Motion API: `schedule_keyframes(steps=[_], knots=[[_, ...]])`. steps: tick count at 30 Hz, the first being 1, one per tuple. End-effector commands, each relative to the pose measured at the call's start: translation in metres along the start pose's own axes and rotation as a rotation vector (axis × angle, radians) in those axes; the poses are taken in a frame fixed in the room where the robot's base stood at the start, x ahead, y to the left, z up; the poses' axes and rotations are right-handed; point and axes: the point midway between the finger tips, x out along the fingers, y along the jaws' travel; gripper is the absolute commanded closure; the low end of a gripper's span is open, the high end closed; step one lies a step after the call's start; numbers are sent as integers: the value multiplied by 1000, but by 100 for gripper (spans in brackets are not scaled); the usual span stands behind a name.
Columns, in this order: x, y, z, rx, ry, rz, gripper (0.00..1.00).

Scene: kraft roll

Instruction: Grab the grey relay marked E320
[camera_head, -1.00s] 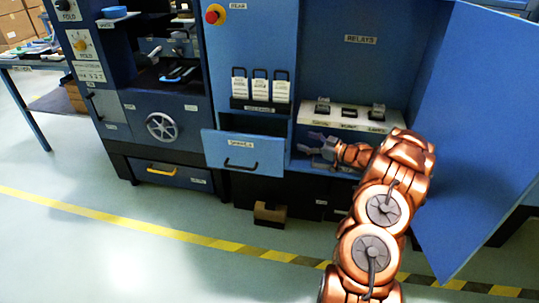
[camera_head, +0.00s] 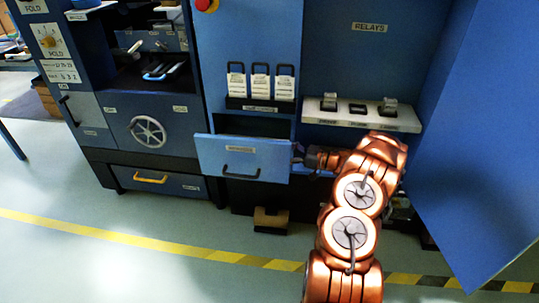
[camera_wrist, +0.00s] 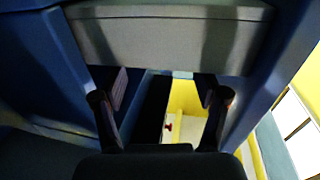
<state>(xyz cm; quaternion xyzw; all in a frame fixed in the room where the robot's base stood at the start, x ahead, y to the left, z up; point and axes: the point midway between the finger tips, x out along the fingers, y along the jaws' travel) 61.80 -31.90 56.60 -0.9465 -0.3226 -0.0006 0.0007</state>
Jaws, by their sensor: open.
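In the head view two small grey blocks stand on the white shelf (camera_head: 348,119) under the RELAYS sign, a left grey relay (camera_head: 328,102) and a right grey relay (camera_head: 389,107). A lower dark piece (camera_head: 357,108) lies between them. Their markings are too small to read, so I cannot tell which is E320. My gripper (camera_head: 299,154) is below and left of the shelf, at the right end of the pulled-out blue drawer (camera_head: 242,158), partly hidden. In the wrist view my gripper (camera_wrist: 160,112) has its fingers apart with no relay between them.
The open blue cabinet door (camera_head: 455,150) stands to the right of my arm. A brown block (camera_head: 271,219) is on the floor below. In the wrist view a grey panel (camera_wrist: 170,40) spans the top, close to the fingers.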

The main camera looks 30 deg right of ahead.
Motion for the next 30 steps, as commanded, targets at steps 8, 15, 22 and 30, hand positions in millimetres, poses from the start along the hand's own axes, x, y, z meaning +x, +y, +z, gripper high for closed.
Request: schedule_keyframes(steps=[8, 15, 22, 30], knots=[[18, 0, 1, -1, -1, -3, 27], [46, 2, 4, -3, -2, -4, 27], [64, 2, 3, -2, -3, -3, 27], [65, 2, 2, -1, -2, -3, 29]])
